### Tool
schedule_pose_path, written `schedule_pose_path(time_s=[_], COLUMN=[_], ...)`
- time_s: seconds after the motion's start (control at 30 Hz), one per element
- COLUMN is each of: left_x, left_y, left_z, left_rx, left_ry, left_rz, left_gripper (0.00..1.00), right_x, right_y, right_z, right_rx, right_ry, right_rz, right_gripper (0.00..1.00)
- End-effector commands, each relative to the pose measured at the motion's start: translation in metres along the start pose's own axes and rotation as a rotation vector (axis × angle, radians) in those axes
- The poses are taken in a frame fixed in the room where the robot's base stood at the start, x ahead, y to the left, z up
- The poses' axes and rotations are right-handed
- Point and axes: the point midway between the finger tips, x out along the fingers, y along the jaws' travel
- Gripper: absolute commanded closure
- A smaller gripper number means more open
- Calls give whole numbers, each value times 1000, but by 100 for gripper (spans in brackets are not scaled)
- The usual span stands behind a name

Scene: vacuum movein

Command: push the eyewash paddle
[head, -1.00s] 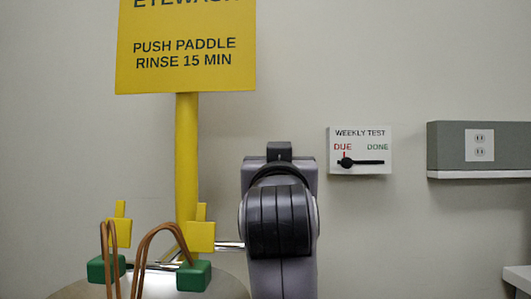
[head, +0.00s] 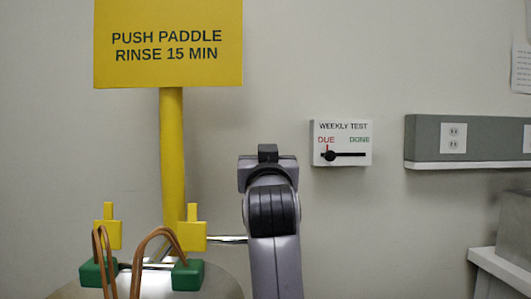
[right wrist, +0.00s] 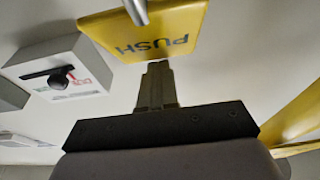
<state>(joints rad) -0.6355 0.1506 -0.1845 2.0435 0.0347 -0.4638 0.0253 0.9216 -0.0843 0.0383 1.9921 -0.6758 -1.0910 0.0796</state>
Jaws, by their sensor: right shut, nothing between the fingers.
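The eyewash paddle (right wrist: 150,28) is a yellow plate marked PUSH, upside down at the top of the right wrist view. In the head view it is hidden behind my right arm; only its metal rod (head: 228,239) shows at left. My right gripper (right wrist: 157,68) is shut and empty, its tips overlapping the paddle's near edge in the picture. I cannot tell whether they touch it. In the head view my right arm hides the gripper's fingers. My left gripper is not in view.
The eyewash bowl (head: 215,284) has green-based nozzles (head: 187,275) with brown hoses and yellow caps. A yellow post (head: 172,150) carries the eyewash sign (head: 168,45). A weekly test box (head: 341,143) has its pointer at DUE. A grey outlet rail (head: 424,138) is at right.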

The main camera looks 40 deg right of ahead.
Motion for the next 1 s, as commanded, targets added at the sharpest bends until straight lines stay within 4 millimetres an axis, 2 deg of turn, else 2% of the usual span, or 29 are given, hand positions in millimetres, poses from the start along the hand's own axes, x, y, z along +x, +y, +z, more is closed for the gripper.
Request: schedule_pose_path(time_s=[0.63, 0.77, 1.0], left_x=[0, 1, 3], left_y=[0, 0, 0], left_z=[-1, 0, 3], left_rx=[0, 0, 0], left_ry=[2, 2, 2], left_rz=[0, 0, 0], left_gripper=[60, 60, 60], right_x=[0, -12, -48], right_y=[0, 0, 0], right_z=[3, 4, 3], right_rx=[0, 1, 3], right_ry=[-2, -3, -1], right_rz=[0, 0, -2], right_gripper=[100, 100, 100])
